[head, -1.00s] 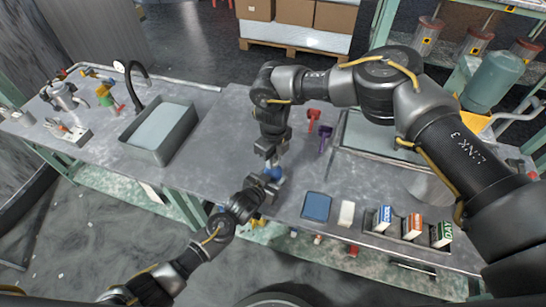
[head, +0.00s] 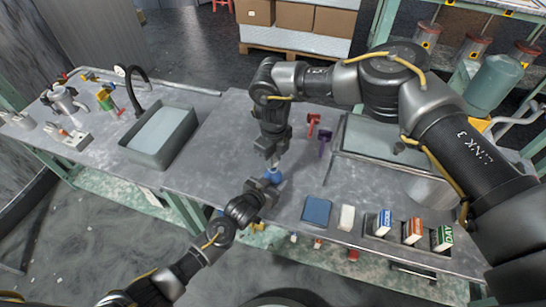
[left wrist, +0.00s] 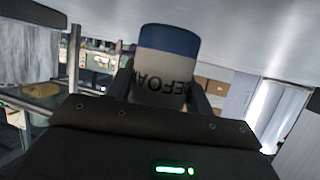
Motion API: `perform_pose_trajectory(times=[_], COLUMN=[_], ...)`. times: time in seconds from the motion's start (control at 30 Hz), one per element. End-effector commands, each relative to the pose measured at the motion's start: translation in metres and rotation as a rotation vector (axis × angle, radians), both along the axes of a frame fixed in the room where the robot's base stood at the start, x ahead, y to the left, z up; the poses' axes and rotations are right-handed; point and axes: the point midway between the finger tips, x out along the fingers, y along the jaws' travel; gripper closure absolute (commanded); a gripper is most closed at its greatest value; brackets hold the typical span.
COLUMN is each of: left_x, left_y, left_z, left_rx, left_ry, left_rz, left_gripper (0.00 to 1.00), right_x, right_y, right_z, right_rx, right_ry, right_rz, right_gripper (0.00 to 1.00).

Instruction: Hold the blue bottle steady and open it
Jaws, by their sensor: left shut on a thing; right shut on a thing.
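The blue bottle (head: 273,176) stands upright near the front edge of the table, partly covered by my grippers. In the left wrist view the bottle (left wrist: 168,65) shows a blue band and a pale label with dark letters, between the two fingers. My left gripper (head: 264,188) is shut on the bottle's body from the front left. My right gripper (head: 273,163) points down from above and is shut at the bottle's top, on its cap. The cap itself is mostly hidden by the fingers, so I cannot tell whether it is loose.
A blue pad (head: 317,209) and a white block (head: 347,217) lie to the right of the bottle. Several small cartons (head: 413,229) stand beyond them. Red (head: 313,124) and purple (head: 325,142) tools lie behind. A sink (head: 160,136) is at the left.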

Motion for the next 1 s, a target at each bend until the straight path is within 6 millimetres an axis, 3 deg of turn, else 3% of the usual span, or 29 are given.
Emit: perform_pose_trajectory(times=[0.37, 0.6, 0.63, 0.8, 1.0], left_x=[0.000, 0.000, 0.000, 0.000, 0.000], left_y=[0.000, 0.000, 0.000, 0.000, 0.000], left_z=[0.000, 0.000, 0.000, 0.000, 0.000], left_rx=[0.000, 0.000, 0.000, 0.000, 0.000], left_ry=[0.000, 0.000, 0.000, 0.000, 0.000], left_rz=[0.000, 0.000, 0.000, 0.000, 0.000], left_gripper=[1.00, 1.00, 0.43, 0.22, 0.22], right_x=[0.001, 0.000, 0.000, 0.000, 0.000], right_y=[0.000, 0.000, 0.000, 0.000, 0.000], right_z=[0.037, 0.040, 0.040, 0.040, 0.039], right_rx=[0.000, 0.000, 0.000, 0.000, 0.000], right_ry=[-0.001, 0.000, 0.000, 0.000, 0.000], right_rz=[0.000, 0.000, 0.000, 0.000, 0.000], right_gripper=[1.00, 1.00, 1.00, 1.00, 1.00])
